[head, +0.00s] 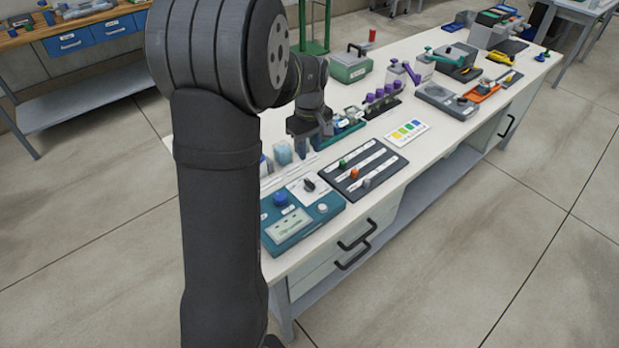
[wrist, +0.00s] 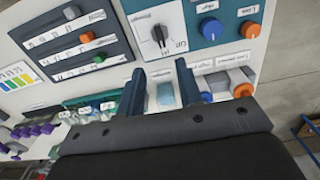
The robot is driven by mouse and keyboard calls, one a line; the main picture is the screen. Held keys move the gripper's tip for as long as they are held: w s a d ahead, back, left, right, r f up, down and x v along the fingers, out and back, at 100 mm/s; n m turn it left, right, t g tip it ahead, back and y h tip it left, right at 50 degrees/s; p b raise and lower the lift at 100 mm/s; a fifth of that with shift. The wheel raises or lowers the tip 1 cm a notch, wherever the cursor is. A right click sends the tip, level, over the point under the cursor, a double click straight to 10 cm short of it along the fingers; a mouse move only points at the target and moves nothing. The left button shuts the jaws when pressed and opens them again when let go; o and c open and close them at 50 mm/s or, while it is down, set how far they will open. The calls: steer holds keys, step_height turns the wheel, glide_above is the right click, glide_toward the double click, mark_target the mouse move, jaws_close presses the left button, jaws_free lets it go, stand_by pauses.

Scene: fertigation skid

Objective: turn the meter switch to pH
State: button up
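The meter (head: 333,205) is a teal box at the near end of the bench, with a white plate, a display and several knobs. Its switch is a black rotary knob (head: 309,185) on the white plate; it also shows in the wrist view (wrist: 159,34) at top centre. The lettering around it is upside down and too small to read surely, so I cannot tell its setting. My gripper (head: 303,150) is above the bench, behind the switch in the head view. In the wrist view its two fingers (wrist: 161,66) are apart and empty, short of the switch.
A blue knob (wrist: 210,28) and an orange knob (wrist: 249,29) are close beside the switch. A dark slider board (head: 357,168) adjoins the meter. A colour card (head: 408,132) lies farther along.

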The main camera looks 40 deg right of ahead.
mark_target(310, 182)
step_height(310, 182, down, 12)
steer(key=shift+r, duration=0.1)
steer(key=shift+c, duration=0.2)
